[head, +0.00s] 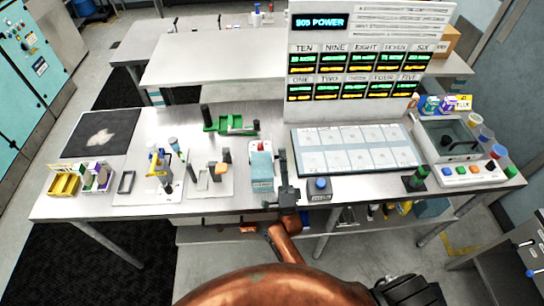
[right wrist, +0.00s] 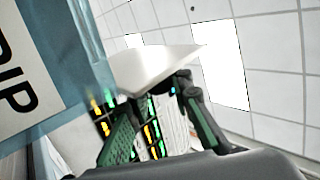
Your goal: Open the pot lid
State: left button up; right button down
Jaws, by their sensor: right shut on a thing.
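The pot appears to be the light blue box (head: 262,178) near the front middle of the table, with a pale top and a red spot on it. In the right wrist view its blue side with the letters DIP (right wrist: 22,85) fills the left. My right gripper (head: 284,165) is close against the box's right side. Its fingers are shut on a white flat piece (right wrist: 155,66), which looks like the lid's edge, beside the blue wall. I cannot tell how far the lid is raised. My left gripper is not in view.
A tray of pale plates (head: 355,148) lies right of the box, with a blue button (head: 319,185) in front. A green fixture (head: 230,124) stands behind left. A grey bin (head: 447,140) is at the right. A display board (head: 360,55) rises behind.

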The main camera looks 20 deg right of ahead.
dwell(0.4)
jog(key=c, duration=1.7)
grip_release()
jog(key=shift+c, duration=0.2)
jog(key=shift+a, duration=0.1)
